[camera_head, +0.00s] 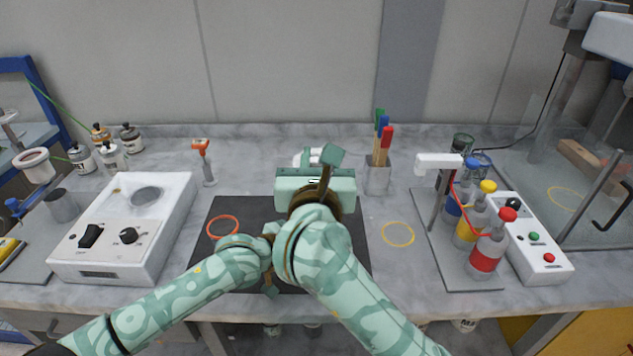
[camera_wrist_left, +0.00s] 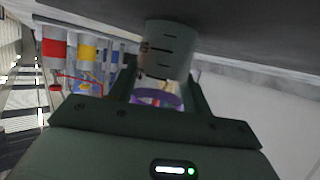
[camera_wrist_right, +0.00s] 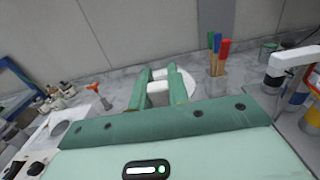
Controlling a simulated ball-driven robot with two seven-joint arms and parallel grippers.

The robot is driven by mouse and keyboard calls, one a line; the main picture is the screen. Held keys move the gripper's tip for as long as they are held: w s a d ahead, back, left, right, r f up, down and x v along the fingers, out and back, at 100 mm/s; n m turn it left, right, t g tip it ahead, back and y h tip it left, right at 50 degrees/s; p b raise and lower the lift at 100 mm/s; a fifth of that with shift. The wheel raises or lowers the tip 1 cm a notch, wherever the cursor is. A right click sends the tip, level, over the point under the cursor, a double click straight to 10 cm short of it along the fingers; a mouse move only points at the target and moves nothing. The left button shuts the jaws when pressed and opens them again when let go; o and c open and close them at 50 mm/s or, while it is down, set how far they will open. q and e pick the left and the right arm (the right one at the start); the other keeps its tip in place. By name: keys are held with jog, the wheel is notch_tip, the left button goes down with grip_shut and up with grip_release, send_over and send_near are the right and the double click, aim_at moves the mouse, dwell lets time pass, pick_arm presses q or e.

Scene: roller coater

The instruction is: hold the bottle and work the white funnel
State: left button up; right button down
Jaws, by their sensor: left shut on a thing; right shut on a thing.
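My right gripper (camera_head: 318,160) is above the far part of the dark mat (camera_head: 205,262). In the right wrist view its fingers (camera_wrist_right: 160,88) are shut on the white funnel (camera_wrist_right: 181,80), which is partly hidden between them. In the head view a bit of the white funnel (camera_head: 302,158) shows beside the fingers. In the left wrist view my left gripper (camera_wrist_left: 163,80) is shut on a grey-green bottle (camera_wrist_left: 168,48) with dark marks and a purple band. My right arm hides the bottle and most of the left gripper in the head view.
A white device (camera_head: 125,235) stands left of the mat, with an orange-topped tool (camera_head: 203,160) behind. An orange ring (camera_head: 210,233) marks the mat; a yellow ring (camera_head: 397,234) marks clear bench.

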pick_arm(q)
jog(key=o, duration=1)
